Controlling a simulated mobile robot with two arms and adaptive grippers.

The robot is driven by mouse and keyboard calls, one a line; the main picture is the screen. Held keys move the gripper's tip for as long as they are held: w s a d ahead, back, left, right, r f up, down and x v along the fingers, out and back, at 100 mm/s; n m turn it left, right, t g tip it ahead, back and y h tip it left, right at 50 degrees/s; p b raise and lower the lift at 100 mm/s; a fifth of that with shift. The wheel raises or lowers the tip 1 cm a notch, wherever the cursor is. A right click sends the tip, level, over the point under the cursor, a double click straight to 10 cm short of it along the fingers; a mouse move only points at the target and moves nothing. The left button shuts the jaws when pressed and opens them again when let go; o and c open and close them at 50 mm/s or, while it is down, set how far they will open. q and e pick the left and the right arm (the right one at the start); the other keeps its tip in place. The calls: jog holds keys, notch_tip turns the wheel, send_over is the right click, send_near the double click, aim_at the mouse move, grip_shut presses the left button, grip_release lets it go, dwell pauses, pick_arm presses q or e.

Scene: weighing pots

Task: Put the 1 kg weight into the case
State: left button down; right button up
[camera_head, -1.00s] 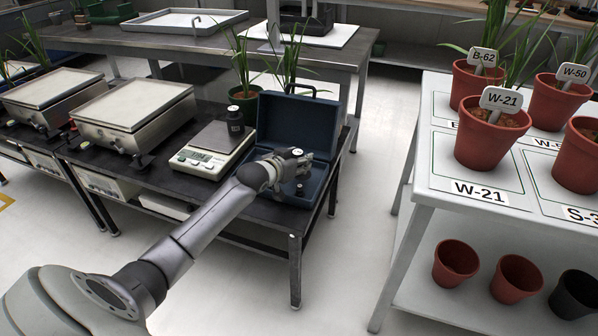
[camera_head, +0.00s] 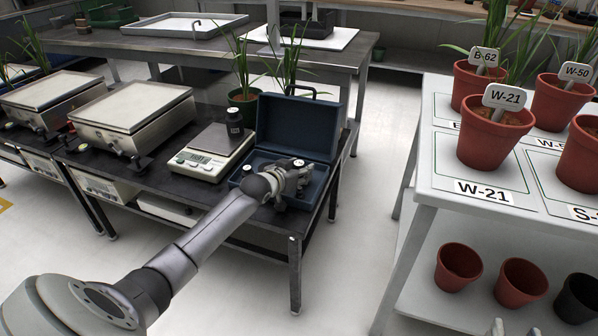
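The open blue case (camera_head: 298,125) stands on the dark bench with its lid raised. A dark weight with a pale label (camera_head: 234,125) stands on the plate of the digital scale (camera_head: 200,160), left of the case. I cannot read its marking. A small dark piece with a pale top (camera_head: 247,170) shows at the left of the case's inside. My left gripper (camera_head: 292,190) is over the front right part of the case and hides much of its inside. Its fingers are too small to tell open from shut. Pale tips at the bottom edge may be my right gripper (camera_head: 514,328).
Two large bench scales (camera_head: 132,105) stand left of the digital scale. A potted plant (camera_head: 244,102) stands behind it. To the right, a white table (camera_head: 450,165) holds labelled red pots, with empty pots on its lower shelf. Bare floor lies between bench and table.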

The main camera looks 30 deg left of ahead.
pick_arm(q)
jog(key=shift+r, duration=0.25)
